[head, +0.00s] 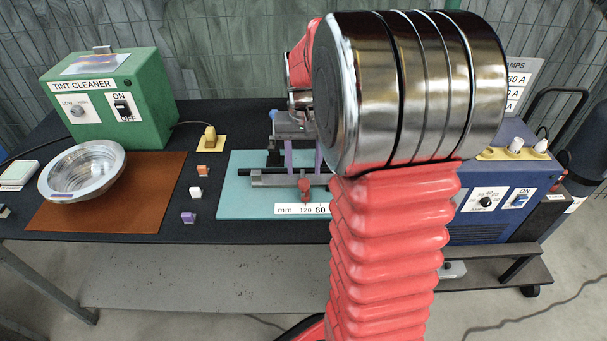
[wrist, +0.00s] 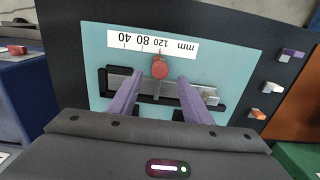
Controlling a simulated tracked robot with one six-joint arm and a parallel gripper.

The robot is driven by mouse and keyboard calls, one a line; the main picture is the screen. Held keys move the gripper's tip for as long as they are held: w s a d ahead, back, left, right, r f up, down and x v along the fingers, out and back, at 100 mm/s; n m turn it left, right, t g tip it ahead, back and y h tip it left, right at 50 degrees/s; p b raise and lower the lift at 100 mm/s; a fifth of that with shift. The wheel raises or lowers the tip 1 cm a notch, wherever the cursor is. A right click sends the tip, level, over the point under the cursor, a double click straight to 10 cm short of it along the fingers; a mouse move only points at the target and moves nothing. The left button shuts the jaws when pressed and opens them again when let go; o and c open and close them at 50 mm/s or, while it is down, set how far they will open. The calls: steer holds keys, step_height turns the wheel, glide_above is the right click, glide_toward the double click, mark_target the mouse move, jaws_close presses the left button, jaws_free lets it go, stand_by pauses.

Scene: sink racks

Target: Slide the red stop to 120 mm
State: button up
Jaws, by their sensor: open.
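The red stop (head: 305,187) sits on a grey rail (head: 268,180) on a teal board (head: 243,200). In the wrist view the stop (wrist: 160,67) lines up with about the 120 mark on the white mm scale (wrist: 152,45); small tick offsets are hard to judge. The scale also shows in the head view (head: 290,210), its right end hidden by my arm. My gripper (wrist: 160,82) is open, its purple fingers over the rail on either side of the stop with gaps between. In the head view my gripper (head: 301,168) is partly hidden behind my arm.
Orange, white and purple small blocks (head: 196,193) lie left of the board, with a yellow piece (head: 210,138) behind. A metal bowl (head: 83,172) on a brown mat (head: 140,195) and a green tint cleaner (head: 115,100) stand further left. A blue machine (head: 500,200) stands right.

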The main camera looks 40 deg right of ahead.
step_height(320, 180, up, 9)
stand_by(0.3)
steer(key=shift+f, duration=0.15)
stand_by(0.4)
steer(key=s+a+n+t, duration=0.2)
steer(key=s+a+n, duration=0.1)
steer(key=s+a, duration=0.4)
steer(key=s+a+n+t, duration=0.3)
steer(key=s+a, duration=0.5)
steer(key=a, duration=0.6)
steer(key=shift+r+n+t, duration=0.25)
steer(key=shift+n+t, duration=0.05)
steer(key=shift+n, duration=0.2)
steer(key=shift+s, duration=0.15)
